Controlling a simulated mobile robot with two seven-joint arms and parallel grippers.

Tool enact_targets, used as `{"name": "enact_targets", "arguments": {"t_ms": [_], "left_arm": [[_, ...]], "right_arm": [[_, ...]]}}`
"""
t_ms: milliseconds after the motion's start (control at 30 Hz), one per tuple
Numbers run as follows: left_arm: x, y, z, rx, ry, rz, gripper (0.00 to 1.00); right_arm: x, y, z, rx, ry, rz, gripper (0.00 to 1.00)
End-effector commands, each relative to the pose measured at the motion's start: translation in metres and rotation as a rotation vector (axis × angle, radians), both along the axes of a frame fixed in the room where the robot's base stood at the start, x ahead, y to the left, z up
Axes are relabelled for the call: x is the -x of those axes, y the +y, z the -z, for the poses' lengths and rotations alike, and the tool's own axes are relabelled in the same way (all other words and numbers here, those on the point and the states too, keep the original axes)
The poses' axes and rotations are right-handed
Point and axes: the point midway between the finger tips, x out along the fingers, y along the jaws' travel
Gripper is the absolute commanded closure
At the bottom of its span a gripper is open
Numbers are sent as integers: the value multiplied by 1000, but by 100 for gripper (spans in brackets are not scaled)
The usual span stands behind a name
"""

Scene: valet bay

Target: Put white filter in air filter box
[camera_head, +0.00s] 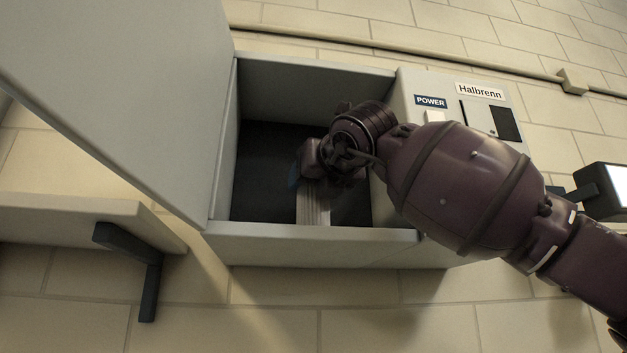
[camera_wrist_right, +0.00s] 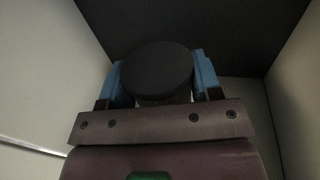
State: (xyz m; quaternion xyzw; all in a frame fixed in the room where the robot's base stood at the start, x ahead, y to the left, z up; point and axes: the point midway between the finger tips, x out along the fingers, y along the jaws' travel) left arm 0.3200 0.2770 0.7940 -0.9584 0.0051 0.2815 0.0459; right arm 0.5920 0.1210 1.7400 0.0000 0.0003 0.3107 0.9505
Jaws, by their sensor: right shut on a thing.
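The air filter box (camera_head: 310,243) is a grey wall cabinet with a dark interior. Its door (camera_head: 120,85) stands open to the left. My right gripper (camera_head: 308,180) reaches into the open box from the right. It is shut on the white filter (camera_head: 314,205), whose pale, ribbed side shows below the gripper in the head view. In the right wrist view, a round black end (camera_wrist_right: 157,74) sits between the blue fingertips of the right gripper (camera_wrist_right: 157,82). Whether the filter touches the box floor is hidden. My left gripper is out of view.
A control panel (camera_head: 462,98) with a POWER label joins the box's right side. A grey shelf (camera_head: 75,217) with a dark bracket (camera_head: 150,268) is at the lower left. A pipe (camera_head: 420,53) runs along the tiled wall above. A lit lamp-like fixture (camera_head: 604,190) is at the far right.

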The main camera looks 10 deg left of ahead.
Motion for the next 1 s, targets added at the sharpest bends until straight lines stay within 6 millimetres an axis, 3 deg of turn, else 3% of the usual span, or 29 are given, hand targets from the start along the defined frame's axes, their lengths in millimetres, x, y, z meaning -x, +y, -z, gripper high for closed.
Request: {"name": "enact_targets", "arguments": {"t_ms": [33, 200, 600, 1000], "left_arm": [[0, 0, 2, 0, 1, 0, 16], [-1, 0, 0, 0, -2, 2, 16], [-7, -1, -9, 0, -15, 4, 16], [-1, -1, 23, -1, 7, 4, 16]], "right_arm": [[0, 0, 2, 0, 0, 0, 40], [0, 0, 0, 0, 0, 0, 16], [1, 0, -5, -1, -1, 0, 16], [58, -44, 0, -1, -2, -1, 16]]}}
